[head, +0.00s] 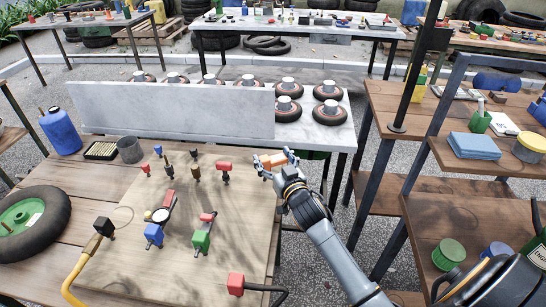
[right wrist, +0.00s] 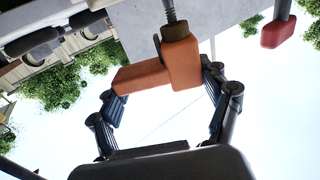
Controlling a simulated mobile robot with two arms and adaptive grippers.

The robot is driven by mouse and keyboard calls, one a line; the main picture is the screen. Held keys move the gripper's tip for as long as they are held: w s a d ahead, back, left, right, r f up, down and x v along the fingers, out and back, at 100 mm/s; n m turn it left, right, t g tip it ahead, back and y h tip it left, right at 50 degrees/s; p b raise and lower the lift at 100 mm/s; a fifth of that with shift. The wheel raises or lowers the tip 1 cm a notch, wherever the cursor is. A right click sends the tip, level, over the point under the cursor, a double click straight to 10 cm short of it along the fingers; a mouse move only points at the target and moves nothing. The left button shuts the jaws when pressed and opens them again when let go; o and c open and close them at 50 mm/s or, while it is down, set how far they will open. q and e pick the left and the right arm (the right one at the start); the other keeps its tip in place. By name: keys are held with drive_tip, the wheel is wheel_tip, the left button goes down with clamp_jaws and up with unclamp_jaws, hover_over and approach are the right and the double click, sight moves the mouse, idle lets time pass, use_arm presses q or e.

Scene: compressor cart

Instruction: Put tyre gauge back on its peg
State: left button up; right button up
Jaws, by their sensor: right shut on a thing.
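My right gripper (head: 274,162) is at the right edge of the pale wooden board (head: 130,215). It is shut on an orange, L-shaped thing (right wrist: 180,62), with one finger on each side in the right wrist view. A dark ribbed stem (right wrist: 169,10) joins the orange thing at its top. I cannot tell whether this is the tyre gauge, or whether a peg bears it. My left gripper is not in view.
Small red, blue and green fittings stand on the board, including a green one (head: 201,241). A pale upright panel (head: 170,110) stands behind it. A tyre (head: 35,222) lies at the left. Shelves (head: 455,225) stand to the right.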

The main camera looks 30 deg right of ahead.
drive_tip(key=shift+s+f+b, duration=0.1)
drive_tip(key=shift+f+b, duration=0.3)
drive_tip(key=shift+f, duration=0.3)
drive_tip(key=o, duration=1.2)
drive_tip(key=shift+c, duration=0.2)
drive_tip(key=shift+f, duration=0.1)
